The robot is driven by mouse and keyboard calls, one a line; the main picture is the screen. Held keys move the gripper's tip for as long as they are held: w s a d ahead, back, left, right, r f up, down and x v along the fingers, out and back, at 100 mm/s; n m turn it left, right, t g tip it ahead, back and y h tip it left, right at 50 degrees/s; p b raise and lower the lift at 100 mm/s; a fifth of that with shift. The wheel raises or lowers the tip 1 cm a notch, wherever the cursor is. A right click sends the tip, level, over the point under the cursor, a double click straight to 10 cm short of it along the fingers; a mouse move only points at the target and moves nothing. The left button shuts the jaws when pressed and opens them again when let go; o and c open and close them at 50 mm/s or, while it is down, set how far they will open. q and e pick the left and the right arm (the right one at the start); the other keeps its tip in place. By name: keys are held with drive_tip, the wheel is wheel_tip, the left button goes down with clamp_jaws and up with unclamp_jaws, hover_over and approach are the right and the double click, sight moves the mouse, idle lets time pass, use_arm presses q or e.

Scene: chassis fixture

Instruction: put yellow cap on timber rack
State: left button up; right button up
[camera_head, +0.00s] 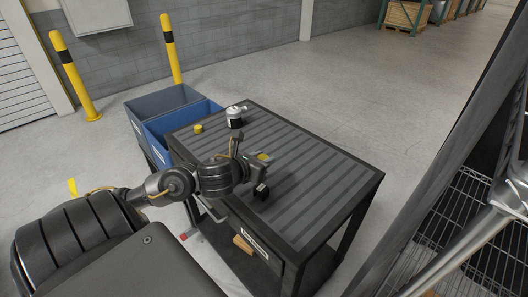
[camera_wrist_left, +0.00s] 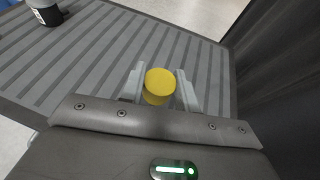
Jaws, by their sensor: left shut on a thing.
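A yellow round cap (camera_wrist_left: 160,83) sits between the two pale fingers of my left gripper (camera_wrist_left: 160,92) in the left wrist view. The gripper is shut on it, above the ribbed grey table top. Another small yellow cap-like piece (camera_head: 198,128) stands on the table's far left corner. A wooden rack with a green frame (camera_head: 405,16) stands far off at top right; I cannot tell whether it is the timber rack. My right gripper is out of view.
A white and black bottle (camera_head: 235,117) stands on the far side of the ribbed table (camera_head: 320,165). Blue bins (camera_head: 155,119) are left of the table. A wire shelf (camera_head: 465,205) is at right. Yellow posts (camera_head: 75,75) stand behind. A wooden block (camera_head: 243,244) lies below.

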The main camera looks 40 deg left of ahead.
use_arm(q)
drive_tip(key=shift+w+a+f, duration=0.2)
drive_tip(key=shift+w+a, duration=0.05)
drive_tip(key=shift+w, duration=0.1)
drive_tip(key=w+a+f+p, duration=0.2)
drive_tip(key=w+a+f, duration=0.1)
drive_tip(key=w, duration=0.4)
hover_over(274, 166)
drive_tip(key=s, duration=0.1)
drive_tip(key=f, duration=0.5)
drive_tip(key=shift+d+f, duration=0.25)
drive_tip(key=shift+d, duration=0.05)
drive_tip(key=shift+w+a+f, duration=0.1)
drive_tip(key=shift+w+f, duration=0.15)
drive_tip(key=shift+f, duration=0.1)
wheel_tip(274, 166, down, 3)
drive_tip(key=shift+w+r+p, duration=0.1)
drive_tip(key=shift+w+p, duration=0.05)
drive_tip(key=shift+p, duration=0.65)
drive_tip(key=shift+f, duration=0.3)
drive_tip(key=shift+a, duration=0.1)
